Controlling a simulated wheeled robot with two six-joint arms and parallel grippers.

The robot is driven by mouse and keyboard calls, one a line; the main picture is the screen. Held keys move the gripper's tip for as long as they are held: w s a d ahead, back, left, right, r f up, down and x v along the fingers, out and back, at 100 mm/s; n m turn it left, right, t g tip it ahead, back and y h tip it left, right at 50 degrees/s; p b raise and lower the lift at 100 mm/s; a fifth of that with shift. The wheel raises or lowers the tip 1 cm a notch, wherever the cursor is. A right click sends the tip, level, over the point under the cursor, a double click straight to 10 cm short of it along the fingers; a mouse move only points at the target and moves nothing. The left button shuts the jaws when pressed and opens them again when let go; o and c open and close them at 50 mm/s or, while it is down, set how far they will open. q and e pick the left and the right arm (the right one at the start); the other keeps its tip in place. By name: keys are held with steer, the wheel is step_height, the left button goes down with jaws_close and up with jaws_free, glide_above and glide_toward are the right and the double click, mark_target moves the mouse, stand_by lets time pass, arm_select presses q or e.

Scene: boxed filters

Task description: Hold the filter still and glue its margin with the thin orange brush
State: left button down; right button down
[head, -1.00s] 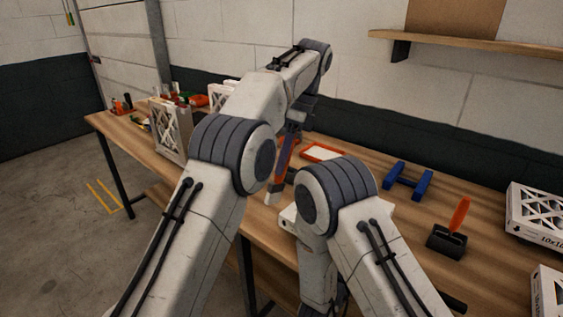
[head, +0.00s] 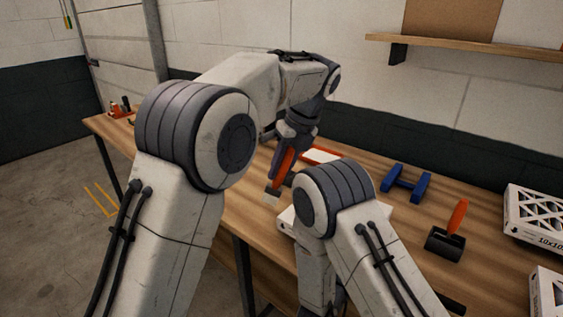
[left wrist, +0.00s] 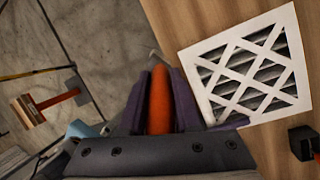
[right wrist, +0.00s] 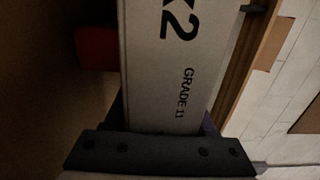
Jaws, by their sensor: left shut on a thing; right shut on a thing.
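The thin orange brush shows its orange handle (head: 285,162) and pale tip (head: 271,198) in the head view. My left gripper (head: 297,140) is shut on this handle, above the table and just left of the filter. The handle stands between the fingers in the left wrist view (left wrist: 159,108). The white filter (left wrist: 214,98), with a lattice over dark pleats, lies on the table beside the brush. My right arm mostly hides it in the head view. My right gripper (right wrist: 165,132) is shut on the filter's edge, marked "GRADE 11" (right wrist: 160,75). Bristle contact with the margin cannot be told.
A blue stand (head: 407,183) and a black tool with an orange handle (head: 447,235) stand on the right of the table. Boxed filters (head: 535,217) are at the far right. An orange-framed tray (head: 320,154) lies behind. Another orange-handled brush (left wrist: 42,105) appears over grey floor.

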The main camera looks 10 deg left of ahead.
arm_select(q)
steer(key=shift+f, duration=2.8)
steer(key=shift+s+d+f, duration=1.35)
steer(key=shift+s+d, duration=3.15)
steer(key=shift+d, duration=2.65)
step_height(320, 180, up, 11)
glide_above(281, 189)
steer(key=shift+f, duration=0.2)
